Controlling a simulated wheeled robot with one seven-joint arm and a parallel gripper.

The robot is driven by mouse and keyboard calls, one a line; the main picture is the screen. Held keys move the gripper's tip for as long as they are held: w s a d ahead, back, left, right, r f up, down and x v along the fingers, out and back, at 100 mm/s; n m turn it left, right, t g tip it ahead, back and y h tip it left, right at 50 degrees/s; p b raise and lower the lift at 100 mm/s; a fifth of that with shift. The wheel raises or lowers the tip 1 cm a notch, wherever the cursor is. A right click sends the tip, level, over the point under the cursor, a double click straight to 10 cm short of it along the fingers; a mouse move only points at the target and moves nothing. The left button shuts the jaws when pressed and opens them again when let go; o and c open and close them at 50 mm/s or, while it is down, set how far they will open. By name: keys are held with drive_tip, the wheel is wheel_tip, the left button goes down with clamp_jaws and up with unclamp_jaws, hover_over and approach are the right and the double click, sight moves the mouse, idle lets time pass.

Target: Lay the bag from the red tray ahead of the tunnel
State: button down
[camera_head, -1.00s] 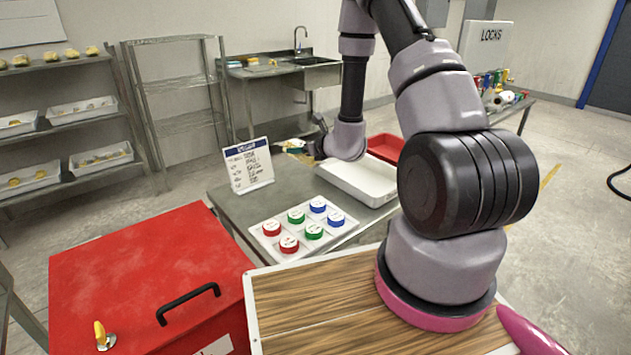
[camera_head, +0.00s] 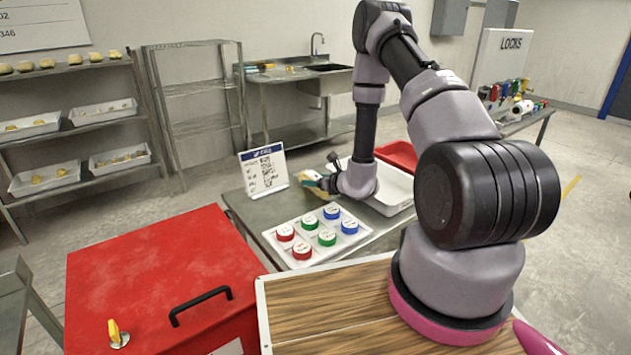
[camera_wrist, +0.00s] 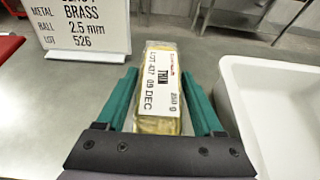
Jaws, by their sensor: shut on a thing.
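My gripper (camera_wrist: 160,105) is shut on a clear bag with yellowish contents and a white label (camera_wrist: 157,90), which lies lengthwise between the green fingers. In the head view my gripper (camera_head: 318,182) is over the grey table, between the sign and the white tray, and the bag shows only small there. I cannot tell whether the bag touches the table. The red tray (camera_head: 398,153) is behind the white tray, partly hidden by my arm. I see no tunnel or belt in these frames.
A white tray (camera_head: 398,200) is right of my gripper; its rim is close in the wrist view (camera_wrist: 236,108). A standing sign (camera_head: 263,172) is left of it. A board with red, green and blue discs (camera_head: 297,252) is nearer. A red chest (camera_head: 150,275) stands front left.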

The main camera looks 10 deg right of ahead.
unclamp_jaws()
drive_tip(key=shift+f, duration=0.15)
drive_tip(key=shift+s+d+r, duration=0.1)
drive_tip(key=shift+s+r, duration=0.15)
wheel_tip(320, 180, up, 4)
hover_over(335, 197)
drive_tip(key=shift+s+r, duration=0.3)
drive_tip(key=shift+s, duration=0.15)
